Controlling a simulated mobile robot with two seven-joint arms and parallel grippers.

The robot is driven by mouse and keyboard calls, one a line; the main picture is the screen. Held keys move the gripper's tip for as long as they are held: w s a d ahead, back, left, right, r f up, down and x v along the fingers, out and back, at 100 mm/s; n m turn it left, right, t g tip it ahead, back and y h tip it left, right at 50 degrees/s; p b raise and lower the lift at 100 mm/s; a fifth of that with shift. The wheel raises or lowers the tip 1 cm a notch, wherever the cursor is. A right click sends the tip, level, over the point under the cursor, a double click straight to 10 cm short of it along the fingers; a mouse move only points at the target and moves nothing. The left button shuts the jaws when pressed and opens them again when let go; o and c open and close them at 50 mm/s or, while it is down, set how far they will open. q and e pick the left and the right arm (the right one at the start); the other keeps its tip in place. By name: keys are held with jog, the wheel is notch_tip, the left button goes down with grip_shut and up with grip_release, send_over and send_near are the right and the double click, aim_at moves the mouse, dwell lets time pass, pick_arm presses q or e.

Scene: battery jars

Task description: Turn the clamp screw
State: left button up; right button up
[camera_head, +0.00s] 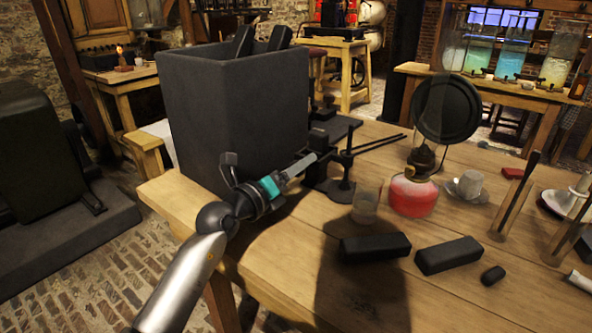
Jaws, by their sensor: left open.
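My left gripper (299,166) reaches in from the lower left, with a teal ring at its wrist. It is open, and its pale fingers point at a black clamp (318,145) on a dark stand (341,190). The fingertips are at or very close to the clamp; I cannot tell whether they touch it. The clamp screw is too small and dark to pick out with certainty. My right gripper is not in view.
A big dark open-topped jar (230,110) stands behind the gripper on the wooden table (365,285).

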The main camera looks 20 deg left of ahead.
pick_arm(q)
grip_shut()
dwell(0.6)
